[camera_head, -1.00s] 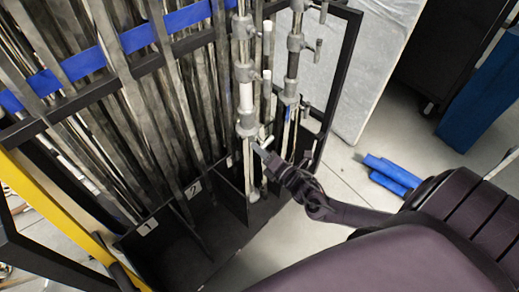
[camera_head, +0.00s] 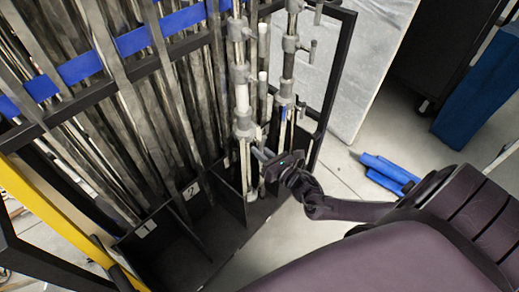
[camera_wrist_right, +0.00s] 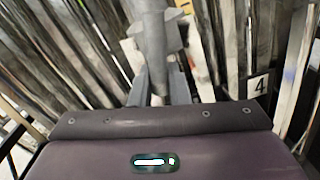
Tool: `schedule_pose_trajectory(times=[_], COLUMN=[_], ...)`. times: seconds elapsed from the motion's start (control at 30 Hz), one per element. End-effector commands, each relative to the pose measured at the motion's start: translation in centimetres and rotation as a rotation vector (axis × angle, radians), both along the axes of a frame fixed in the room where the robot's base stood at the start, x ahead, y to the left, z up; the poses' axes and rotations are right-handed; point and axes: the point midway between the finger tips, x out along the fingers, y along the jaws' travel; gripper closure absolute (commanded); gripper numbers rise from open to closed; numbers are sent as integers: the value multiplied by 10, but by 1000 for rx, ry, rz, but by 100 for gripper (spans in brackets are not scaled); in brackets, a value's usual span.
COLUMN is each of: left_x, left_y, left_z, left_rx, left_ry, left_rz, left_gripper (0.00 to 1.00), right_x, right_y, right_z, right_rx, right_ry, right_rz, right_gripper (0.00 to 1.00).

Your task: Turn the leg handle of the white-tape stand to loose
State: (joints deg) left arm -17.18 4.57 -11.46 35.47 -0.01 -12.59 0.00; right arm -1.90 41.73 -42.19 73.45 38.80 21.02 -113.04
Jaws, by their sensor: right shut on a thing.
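The white-tape stand (camera_head: 242,98) is a grey metal stand with a band of white tape, upright at the front right of the rack. Its lower collar (camera_head: 244,125) sits below the tape. My right gripper (camera_head: 264,155) is at the leg handle just below and right of this collar, shut on it; the handle is mostly hidden by the fingers in the head view. In the right wrist view, the two fingers (camera_wrist_right: 160,88) stand either side of the handle (camera_wrist_right: 158,99), below the grey collar (camera_wrist_right: 155,45). My left gripper is not in view.
A similar stand with blue tape (camera_head: 284,112) stands close on the right. The black rack (camera_head: 335,85) holds many metal poles behind, with numbered slots. Blue objects (camera_head: 385,170) lie on the open floor at right. A grey panel (camera_head: 350,60) leans behind the rack.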

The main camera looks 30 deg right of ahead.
Motion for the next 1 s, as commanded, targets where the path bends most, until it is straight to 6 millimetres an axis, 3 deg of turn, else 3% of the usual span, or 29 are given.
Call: schedule_pose_trajectory(times=[0.3,0.83,0.87,1.0], left_x=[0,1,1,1], left_y=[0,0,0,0], left_z=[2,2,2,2], left_rx=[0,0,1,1], left_ry=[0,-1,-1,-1], left_rz=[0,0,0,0], left_gripper=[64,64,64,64], right_x=[0,0,0,0], right_y=[-3,-3,-3,-3], right_z=[-2,-2,-2,-2], right_rx=[-111,-129,-129,-128], right_ry=[-17,-19,-19,-20], right_rz=[0,1,1,0], right_gripper=[100,100,81,63])
